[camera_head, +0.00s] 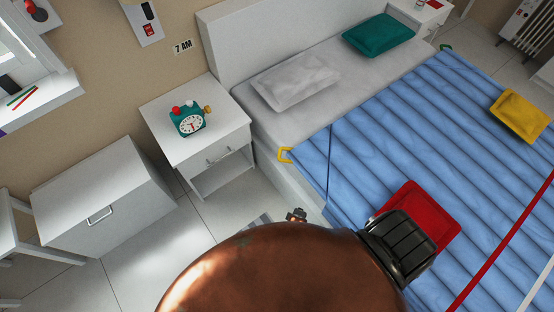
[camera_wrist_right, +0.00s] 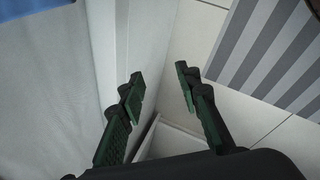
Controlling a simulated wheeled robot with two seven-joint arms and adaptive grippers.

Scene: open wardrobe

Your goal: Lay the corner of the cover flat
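The blue quilted cover (camera_head: 400,140) lies over the bed. Its near upper-left corner, with a yellow loop (camera_head: 285,155), is at the bed's left edge, and a dark line runs down the cover just right of it. Another corner has a green loop (camera_head: 446,47) at the far side. My right gripper (camera_wrist_right: 160,78) is open and empty in the right wrist view, beside the white bed side, apart from the yellow loop. In the head view only a small bit of what seems to be this gripper (camera_head: 297,215) shows past my brown arm. My left gripper is not in view.
A red cushion (camera_head: 425,210) and a yellow cushion (camera_head: 520,115) lie on the cover. Grey (camera_head: 295,80) and green (camera_head: 378,35) pillows are at the headboard. A nightstand (camera_head: 165,135) with a teal clock (camera_head: 188,120) stands left of the bed. A striped rug (camera_wrist_right: 270,45) lies on the floor.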

